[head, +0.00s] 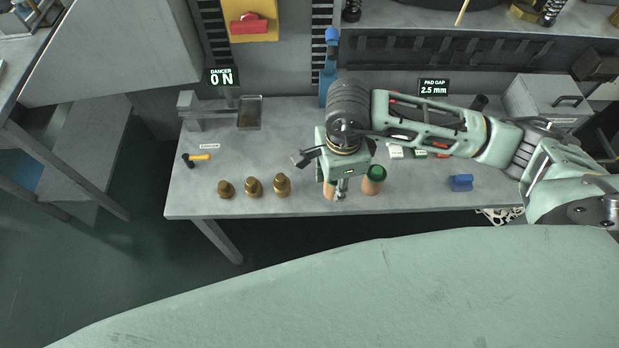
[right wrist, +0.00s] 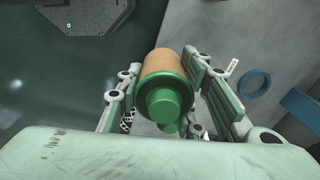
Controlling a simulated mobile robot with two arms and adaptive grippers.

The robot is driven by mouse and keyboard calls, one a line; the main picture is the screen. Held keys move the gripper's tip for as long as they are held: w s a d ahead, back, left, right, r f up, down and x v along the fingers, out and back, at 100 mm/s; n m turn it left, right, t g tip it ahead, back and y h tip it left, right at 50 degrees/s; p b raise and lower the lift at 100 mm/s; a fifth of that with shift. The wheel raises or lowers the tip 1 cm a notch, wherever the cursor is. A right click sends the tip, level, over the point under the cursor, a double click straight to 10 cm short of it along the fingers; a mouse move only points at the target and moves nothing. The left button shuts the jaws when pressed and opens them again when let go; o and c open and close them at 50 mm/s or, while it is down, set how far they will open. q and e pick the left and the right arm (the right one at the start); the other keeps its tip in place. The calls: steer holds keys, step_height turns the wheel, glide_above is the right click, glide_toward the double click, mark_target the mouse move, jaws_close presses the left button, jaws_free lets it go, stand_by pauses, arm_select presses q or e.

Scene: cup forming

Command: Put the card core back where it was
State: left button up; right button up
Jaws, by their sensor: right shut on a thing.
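The card core (right wrist: 163,67) is a brown cylinder with a stepped green end, between the two fingers of my right gripper (right wrist: 163,100) in the right wrist view. In the head view my right gripper (head: 340,190) points down near the table's front edge, shut on the core. A brown piece (head: 329,191) shows beside its fingers there, partly hidden by the wrist. A brown cylinder with a green top (head: 374,180) shows just right of the gripper; whether it is upright on the table is hard to tell. My left gripper is not in view.
Several brass weights (head: 253,187) stand left of the gripper on the grey table (head: 300,207). A small yellow-handled hammer (head: 199,157) lies farther left. A blue upright post (head: 330,68) stands behind. The table's front edge is close.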

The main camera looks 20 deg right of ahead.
steer(key=w+a+f, duration=0.1)
steer(key=w, duration=0.1)
steer(key=w+a+f+p, duration=0.1)
steer(key=w+f, duration=0.1)
steer(key=w, duration=0.1)
steer(key=w+a+f, duration=0.1)
steer(key=w, duration=0.1)
steer(key=shift+w+a+f, duration=0.2)
steer(key=shift+a+f, duration=0.15)
step_height(320, 180, down, 4)
steer(key=shift+r+p, duration=0.15)
steer(key=shift+p, duration=0.7)
steer(key=shift+f, duration=0.2)
steer(key=shift+f, duration=0.1)
steer(key=shift+f, duration=0.15)
steer(key=o, duration=1.1)
steer(key=shift+r, duration=0.2)
